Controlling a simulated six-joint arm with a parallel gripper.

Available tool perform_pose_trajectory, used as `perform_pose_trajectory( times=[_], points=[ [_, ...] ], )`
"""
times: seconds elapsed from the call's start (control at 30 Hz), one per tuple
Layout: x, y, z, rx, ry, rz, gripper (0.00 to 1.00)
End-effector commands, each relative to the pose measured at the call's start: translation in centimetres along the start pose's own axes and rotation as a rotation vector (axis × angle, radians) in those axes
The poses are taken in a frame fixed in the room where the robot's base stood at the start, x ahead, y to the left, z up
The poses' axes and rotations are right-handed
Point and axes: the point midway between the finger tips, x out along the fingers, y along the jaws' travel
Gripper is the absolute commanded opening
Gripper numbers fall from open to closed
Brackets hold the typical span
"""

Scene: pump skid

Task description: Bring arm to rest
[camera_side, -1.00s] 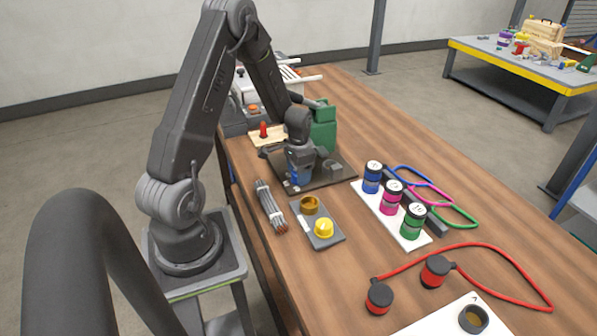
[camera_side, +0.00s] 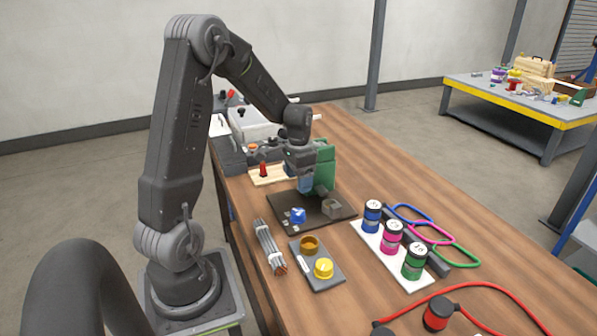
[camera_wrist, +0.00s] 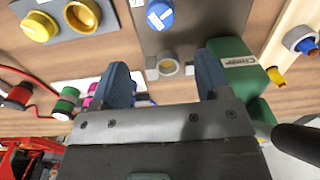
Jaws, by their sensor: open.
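My gripper (camera_side: 303,185) hangs above the dark pump plate (camera_side: 275,205), in front of the green pump body (camera_side: 325,165). In the wrist view its two blue fingers (camera_wrist: 165,82) are apart with nothing held between them. A blue valve knob (camera_side: 298,215) sits on the plate at the front left; it also shows in the wrist view (camera_wrist: 160,14). A grey round fitting (camera_side: 332,207) is on the plate to its right, and it appears beyond the fingers in the wrist view (camera_wrist: 168,67).
A grey plate (camera_side: 325,284) carries a yellow knob (camera_side: 324,268) and a brass ring (camera_side: 310,245). A bundle of grey rods (camera_side: 268,245) lies left of it. Blue, pink and green caps (camera_side: 392,236) stand on a white strip, with looped hoses behind. A red hose (camera_side: 490,290) crosses the front.

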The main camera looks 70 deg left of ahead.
Motion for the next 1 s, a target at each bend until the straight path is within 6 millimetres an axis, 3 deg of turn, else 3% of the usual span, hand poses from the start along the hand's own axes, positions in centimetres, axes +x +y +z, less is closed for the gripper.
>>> perform_pose_trajectory(
  times=[0.2,0.63,0.77,1.0],
  points=[
    [-1.9,0.0,0.0,0.001,0.001,0.0,0.69],
    [-2.8,0.7,-0.1,0.003,0.011,-0.007,0.69],
    [-5.6,3.9,-0.2,0.012,0.058,-0.033,0.69],
    [-12.3,13.7,2.5,0.025,0.217,-0.067,0.69]
  ],
)
